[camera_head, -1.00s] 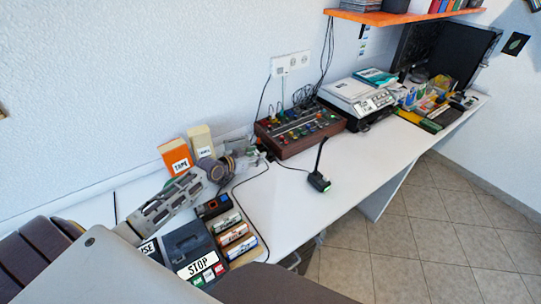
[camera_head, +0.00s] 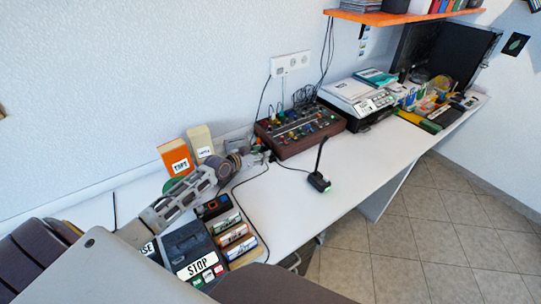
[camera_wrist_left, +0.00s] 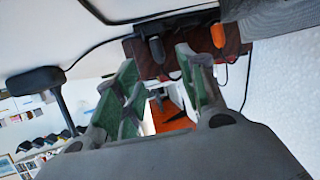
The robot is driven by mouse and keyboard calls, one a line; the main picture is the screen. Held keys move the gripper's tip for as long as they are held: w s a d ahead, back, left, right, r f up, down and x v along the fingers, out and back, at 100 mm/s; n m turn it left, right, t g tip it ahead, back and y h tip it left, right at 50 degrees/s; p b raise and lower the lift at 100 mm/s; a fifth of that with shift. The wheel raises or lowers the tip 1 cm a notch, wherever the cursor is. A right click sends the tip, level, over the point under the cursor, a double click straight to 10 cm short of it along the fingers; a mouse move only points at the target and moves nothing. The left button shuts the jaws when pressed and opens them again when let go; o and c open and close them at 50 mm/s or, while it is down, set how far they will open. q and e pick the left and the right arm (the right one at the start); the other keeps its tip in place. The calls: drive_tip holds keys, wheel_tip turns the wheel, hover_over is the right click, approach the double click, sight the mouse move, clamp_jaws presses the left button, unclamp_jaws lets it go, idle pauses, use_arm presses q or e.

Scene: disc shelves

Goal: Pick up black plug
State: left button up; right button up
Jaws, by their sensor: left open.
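A dark plug-like piece (camera_wrist_left: 157,48) shows in the left wrist view against the side of the dark red box; I take it for the black plug. An orange piece (camera_wrist_left: 217,36) of similar shape is to its right. My left gripper (camera_wrist_left: 160,75) is open, with its green-lined fingers pointing toward the box and nothing visibly held between them. In the head view the left gripper (camera_head: 262,158) is at the near left end of the brown mixer box (camera_head: 303,133). The plug cannot be made out there. My right gripper is not in view.
A desk microphone (camera_head: 319,181) stands right of the gripper, its cable running to the box. An orange box (camera_head: 175,158) and a cream box (camera_head: 200,141) stand by the wall. A STOP panel (camera_head: 196,262) is nearer. The desk's middle is clear.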

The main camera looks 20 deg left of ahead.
use_arm(q)
drive_tip(key=shift+x, duration=0.95)
drive_tip(key=shift+w+d+f, duration=0.15)
drive_tip(key=shift+w+f, duration=0.1)
drive_tip(key=shift+w, duration=0.25)
drive_tip(key=shift+b+x, duration=0.35)
drive_tip(key=shift+x, duration=0.75)
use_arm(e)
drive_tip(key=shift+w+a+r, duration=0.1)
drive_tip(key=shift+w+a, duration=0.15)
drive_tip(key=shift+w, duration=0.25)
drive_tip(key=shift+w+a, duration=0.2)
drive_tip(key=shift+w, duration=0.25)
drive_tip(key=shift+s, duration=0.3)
use_arm(q)
clamp_jaws()
